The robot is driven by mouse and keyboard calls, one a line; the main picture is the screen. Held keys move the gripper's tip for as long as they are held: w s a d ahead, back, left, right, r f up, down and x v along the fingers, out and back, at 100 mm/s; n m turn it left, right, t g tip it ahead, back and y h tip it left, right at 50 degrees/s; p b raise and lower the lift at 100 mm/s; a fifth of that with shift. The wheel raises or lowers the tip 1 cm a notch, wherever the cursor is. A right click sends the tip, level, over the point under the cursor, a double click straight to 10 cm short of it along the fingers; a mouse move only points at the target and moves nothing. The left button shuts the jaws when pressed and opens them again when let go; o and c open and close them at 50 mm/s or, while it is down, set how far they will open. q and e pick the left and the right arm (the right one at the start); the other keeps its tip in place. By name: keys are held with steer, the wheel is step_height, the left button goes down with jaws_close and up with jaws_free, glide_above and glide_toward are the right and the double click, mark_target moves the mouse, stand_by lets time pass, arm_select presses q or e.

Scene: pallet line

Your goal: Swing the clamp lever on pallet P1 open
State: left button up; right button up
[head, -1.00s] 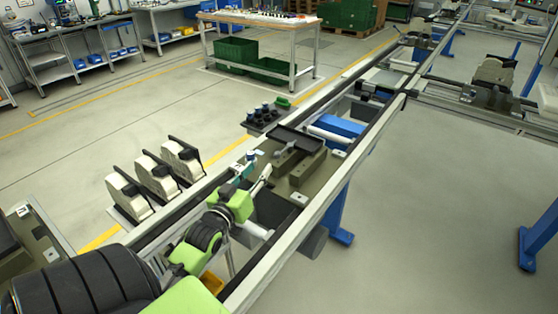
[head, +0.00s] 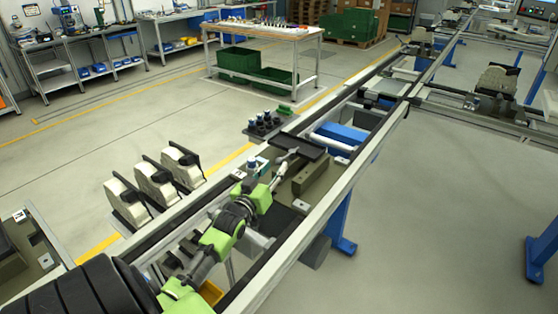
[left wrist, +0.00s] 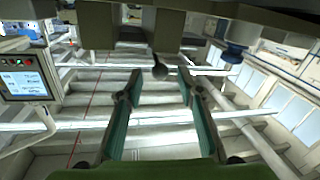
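Pallet P1 (head: 312,180), an olive-grey fixture plate with raised blocks, sits on the conveyor in the head view. The clamp lever (head: 291,153) is a small pale grey piece on its far left part. In the left wrist view a dark round knob (left wrist: 160,71), apparently the lever's end, hangs just beyond my fingertips and between them. My left gripper (head: 274,182) reaches over the near side of the pallet. In the left wrist view my left gripper (left wrist: 159,95) is open, its two teal-padded fingers apart with nothing between them. My right gripper is not in view.
Conveyor rails (head: 345,185) run along both sides of the pallet. A dark tray of small parts (head: 264,126) stands at the left rail. Several cream-and-black parts (head: 155,180) stand farther left. A blue unit (head: 340,136) lies between the rails beyond the pallet.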

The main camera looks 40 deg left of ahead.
mark_target(279, 162)
arm_select(q)
steer(key=shift+x, duration=2.15)
jaws_close()
